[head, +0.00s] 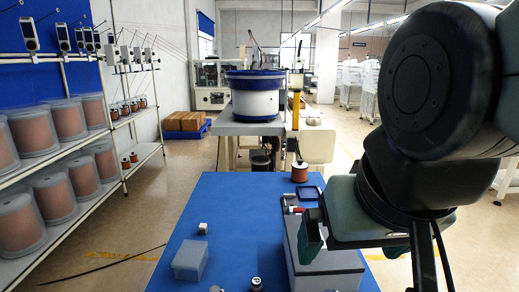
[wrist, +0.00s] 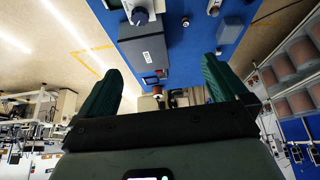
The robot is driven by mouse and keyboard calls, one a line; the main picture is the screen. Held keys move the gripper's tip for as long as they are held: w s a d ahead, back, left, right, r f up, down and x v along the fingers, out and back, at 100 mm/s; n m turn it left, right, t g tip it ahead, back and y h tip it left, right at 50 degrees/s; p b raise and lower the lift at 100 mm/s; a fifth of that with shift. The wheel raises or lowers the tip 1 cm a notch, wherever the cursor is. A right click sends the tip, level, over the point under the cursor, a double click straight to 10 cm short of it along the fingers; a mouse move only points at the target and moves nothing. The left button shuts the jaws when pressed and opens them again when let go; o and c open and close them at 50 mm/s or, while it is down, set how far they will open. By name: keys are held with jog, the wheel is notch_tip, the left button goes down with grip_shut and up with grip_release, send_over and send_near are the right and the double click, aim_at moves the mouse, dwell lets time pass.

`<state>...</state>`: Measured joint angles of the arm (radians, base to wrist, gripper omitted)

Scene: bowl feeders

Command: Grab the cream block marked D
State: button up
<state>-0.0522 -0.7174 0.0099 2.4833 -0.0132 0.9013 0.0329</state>
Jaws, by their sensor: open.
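A small cream block (head: 203,228) sits on the left side of the blue table in the head view. It also shows as a small pale cube in the wrist view (wrist: 218,51), close to the right fingertip in the picture but farther off. No letter on it can be read. My gripper (wrist: 159,66) is open, with its two green fingers wide apart and nothing held between them. In the head view my gripper (head: 367,248) is over the right side of the table, well to the right of the cream block and apart from it.
A blue-grey block (head: 190,260) stands just nearer than the cream block. A copper spool (head: 299,173) stands at the far edge. Small dark-and-white parts (head: 256,284) are at the near edge. The table's middle is clear.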

jog(key=shift+s+d+r, duration=0.1)
jog(key=shift+s+d, duration=0.15)
jog(key=shift+d, duration=0.1)
jog(key=c, duration=0.7)
